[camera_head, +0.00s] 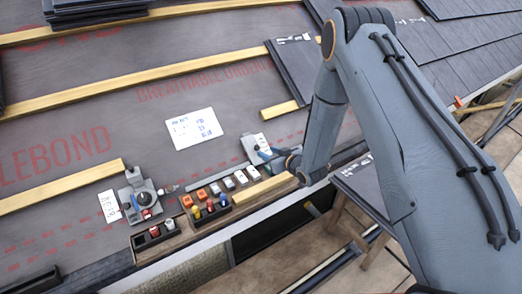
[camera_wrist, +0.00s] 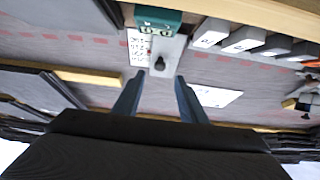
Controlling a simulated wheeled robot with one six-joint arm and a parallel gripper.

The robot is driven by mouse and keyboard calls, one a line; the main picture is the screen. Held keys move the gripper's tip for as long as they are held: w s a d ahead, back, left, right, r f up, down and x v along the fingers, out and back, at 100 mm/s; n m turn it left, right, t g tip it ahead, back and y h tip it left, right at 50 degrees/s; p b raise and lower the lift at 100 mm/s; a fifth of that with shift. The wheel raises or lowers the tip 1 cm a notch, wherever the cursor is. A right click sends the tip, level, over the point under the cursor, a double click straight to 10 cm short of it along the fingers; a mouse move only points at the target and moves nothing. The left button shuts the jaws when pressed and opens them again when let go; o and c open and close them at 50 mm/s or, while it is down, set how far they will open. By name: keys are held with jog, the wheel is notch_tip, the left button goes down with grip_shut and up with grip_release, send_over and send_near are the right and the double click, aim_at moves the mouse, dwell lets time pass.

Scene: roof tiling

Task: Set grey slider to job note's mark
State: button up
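The job note (camera_head: 197,128) is a white sheet lying on the grey underlay; its writing is too small to read surely. It also shows in the wrist view (camera_wrist: 216,96). A grey slider unit (camera_head: 249,148) stands right of the note, beside a white marked card (camera_head: 262,140). In the wrist view, a dark knob (camera_wrist: 159,63) stands on its grey plate (camera_wrist: 171,50), next to the marked card (camera_wrist: 139,46) and a green block (camera_wrist: 158,19). My gripper (camera_head: 266,155) is open and empty. In the wrist view its fingertips (camera_wrist: 158,80) are spread either side of the knob's line; contact cannot be told.
A row of marked switches (camera_head: 228,183) and a tray of coloured pieces (camera_head: 210,211) lie left of my gripper. A dial unit (camera_head: 141,197) stands further left. Wooden battens (camera_head: 100,87) cross the roof, and stacked tiles (camera_head: 297,68) lie behind. The roof's edge drops away in front.

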aim_at(258, 148)
jog(key=x, duration=0.7)
jog(key=shift+c, duration=0.3)
jog(key=shift+s, duration=0.1)
grip_shut()
